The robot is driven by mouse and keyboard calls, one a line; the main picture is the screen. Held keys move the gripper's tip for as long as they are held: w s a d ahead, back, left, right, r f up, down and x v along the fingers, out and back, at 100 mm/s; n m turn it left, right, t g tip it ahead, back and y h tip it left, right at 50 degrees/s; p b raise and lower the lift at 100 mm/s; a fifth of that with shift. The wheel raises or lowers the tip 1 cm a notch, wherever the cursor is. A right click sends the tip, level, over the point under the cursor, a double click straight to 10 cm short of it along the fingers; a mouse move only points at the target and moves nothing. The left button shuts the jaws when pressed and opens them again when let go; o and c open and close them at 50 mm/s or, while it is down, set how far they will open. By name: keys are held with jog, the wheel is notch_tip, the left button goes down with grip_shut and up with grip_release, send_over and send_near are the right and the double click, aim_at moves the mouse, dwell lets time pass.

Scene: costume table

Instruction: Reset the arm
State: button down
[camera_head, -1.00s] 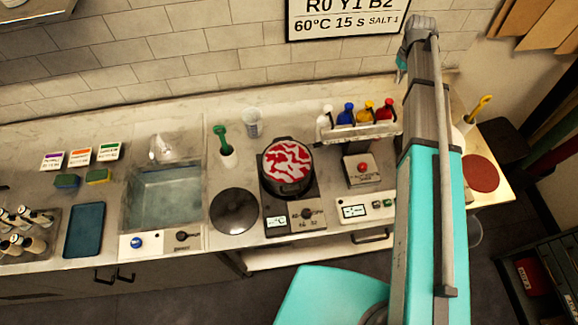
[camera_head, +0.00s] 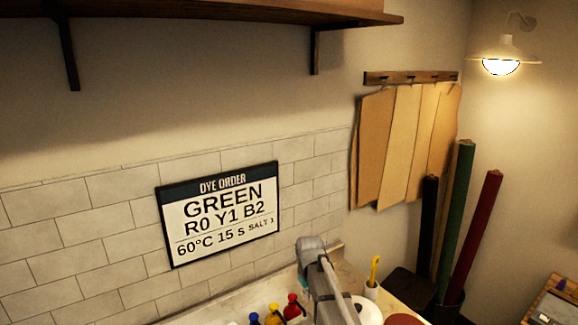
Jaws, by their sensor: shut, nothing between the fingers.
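My arm (camera_head: 326,287) rises from the bottom edge of the head view, with its grey upper joint in front of the wall and counter. Its fingers do not show, so my gripper is out of view. No held object is visible.
A dye order sign (camera_head: 220,214) reading GREEN R0 Y1 B2, 60°C 15 s, salt 1 hangs on the tiled wall. Blue, yellow and red bottles (camera_head: 273,314) stand left of my arm. A yellow-handled tool (camera_head: 375,268) stands in a white cup right of it. Fabric rolls (camera_head: 456,219) lean at the right. A shelf (camera_head: 190,10) is overhead.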

jog(key=s+d+f+m+b, duration=0.2)
jog(key=s+d+f+b, duration=0.3)
jog(key=s, duration=0.4)
jog(key=s+d+f+m+b, duration=0.3)
jog(key=s+d+f+b, duration=0.3)
jog(key=s+f+b, duration=0.2)
jog(key=shift+s+d+f, duration=0.25)
jog(key=shift+s+f, duration=0.45)
jog(key=shift+s, duration=0.4)
